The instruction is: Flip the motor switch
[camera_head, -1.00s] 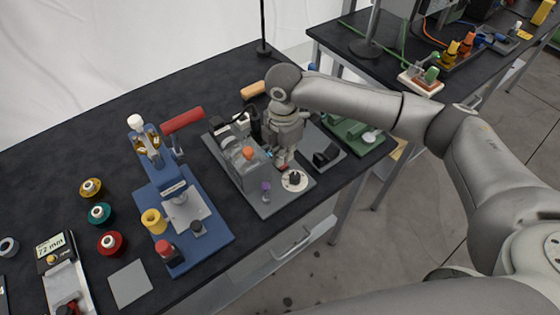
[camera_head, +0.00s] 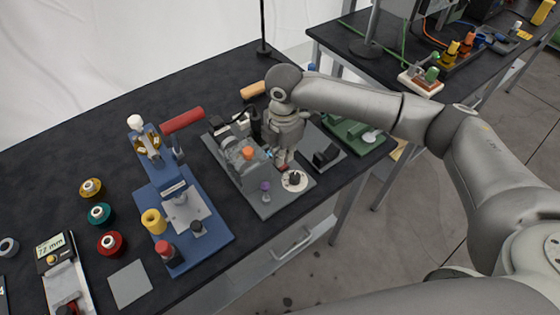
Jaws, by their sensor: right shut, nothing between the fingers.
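A grey bench machine (camera_head: 243,162) on a grey baseplate stands near the table's front edge. It carries an orange knob (camera_head: 248,152), a purple knob (camera_head: 265,186) and a white dial with a black knob (camera_head: 294,180). My right gripper (camera_head: 281,165) is shut and empty, pointing down at the machine's right side, just behind the dial. A small red part shows at its fingertips. I cannot tell for certain which part is the motor switch, or whether the fingertips touch it. My gripper and wrist hide part of the machine. My left gripper is out of view.
A blue press (camera_head: 172,190) with a red handle (camera_head: 182,120) stands left of the machine. Colored spools (camera_head: 100,213) and a gauge reading 72 mm (camera_head: 53,250) lie farther left. A black block (camera_head: 325,156) and a green device (camera_head: 352,133) stand to the right.

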